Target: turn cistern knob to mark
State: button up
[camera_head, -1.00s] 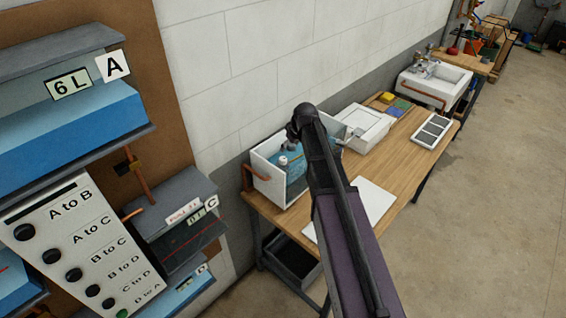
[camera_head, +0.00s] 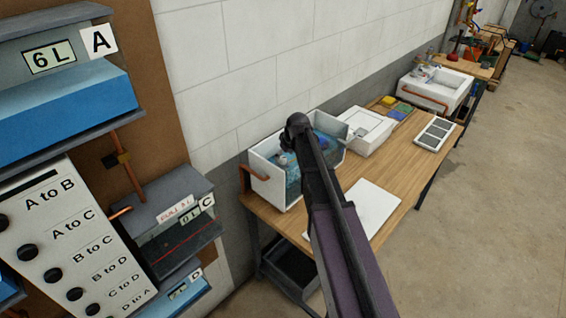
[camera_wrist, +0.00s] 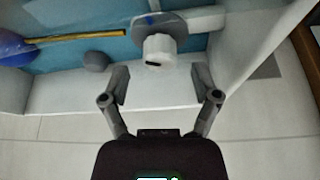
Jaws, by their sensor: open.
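The cistern (camera_head: 268,181) is an open white box with blue water inside, standing on the wooden bench in the head view. In the wrist view a white knob (camera_wrist: 160,52) with a dark mark on its face sits in front of a grey disc (camera_wrist: 172,24). In the head view my arm covers part of the cistern and hides the gripper.
In the wrist view a yellow rod (camera_wrist: 75,37), a blue ball (camera_wrist: 10,48) and a grey ball (camera_wrist: 96,61) lie left of the knob; a cistern wall (camera_wrist: 250,50) stands close right. A white sheet (camera_head: 368,212) and white lidded box (camera_head: 368,128) share the bench.

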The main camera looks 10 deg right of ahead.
jog(key=shift+b+x, duration=0.6)
jog(key=shift+x, duration=0.4)
grip_shut()
